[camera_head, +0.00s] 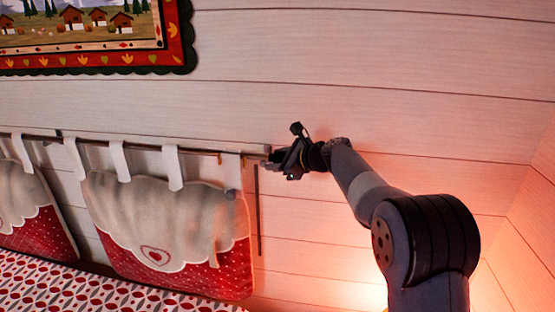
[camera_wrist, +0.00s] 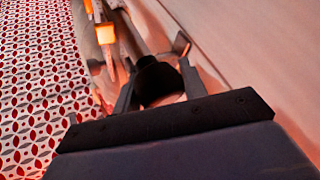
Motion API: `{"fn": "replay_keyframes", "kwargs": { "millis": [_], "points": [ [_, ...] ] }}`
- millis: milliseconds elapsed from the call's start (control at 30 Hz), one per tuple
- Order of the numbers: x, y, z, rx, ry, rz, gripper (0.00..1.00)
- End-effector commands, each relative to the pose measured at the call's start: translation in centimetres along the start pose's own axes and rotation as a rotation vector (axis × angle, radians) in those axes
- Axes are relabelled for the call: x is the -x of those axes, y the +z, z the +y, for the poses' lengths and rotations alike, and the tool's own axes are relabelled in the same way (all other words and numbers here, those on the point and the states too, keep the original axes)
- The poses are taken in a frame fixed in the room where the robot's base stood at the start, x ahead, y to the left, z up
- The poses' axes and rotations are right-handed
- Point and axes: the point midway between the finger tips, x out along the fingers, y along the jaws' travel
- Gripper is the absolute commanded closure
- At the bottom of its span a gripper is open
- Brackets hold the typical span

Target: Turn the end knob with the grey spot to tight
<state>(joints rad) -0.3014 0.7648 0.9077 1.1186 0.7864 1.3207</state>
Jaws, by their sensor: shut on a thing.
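A thin rail (camera_head: 205,152) runs along the white plank wall, and its right end meets my gripper (camera_head: 280,158). In the wrist view, a dark rounded end knob (camera_wrist: 157,78) sits between the two fingers of my gripper (camera_wrist: 158,68), with one finger on each side. My gripper is shut on this knob. In the head view the gripper hides the knob. I cannot make out a grey spot on it in either view.
Red and white cushions (camera_head: 185,268) hang by white straps from the rail. A patterned bedspread (camera_head: 90,290) lies below. A framed picture (camera_head: 180,45) hangs above. The wall right of the gripper is bare.

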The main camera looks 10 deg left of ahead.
Motion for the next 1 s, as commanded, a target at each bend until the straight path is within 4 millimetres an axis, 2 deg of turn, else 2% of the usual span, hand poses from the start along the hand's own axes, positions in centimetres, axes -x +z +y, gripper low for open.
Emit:
{"fn": "replay_keyframes", "kwargs": {
  "millis": [600,633,867,1000],
  "points": [
    [0.09,0.14,-0.14,-0.030,0.015,0.008,0.82],
    [0.09,0.14,-0.14,-0.030,0.015,0.008,0.57],
    [0.06,0.07,-0.06,-0.029,0.016,0.009,0.39],
    [0.04,0.04,-0.04,-0.029,0.017,0.009,0.39]
  ]
}}
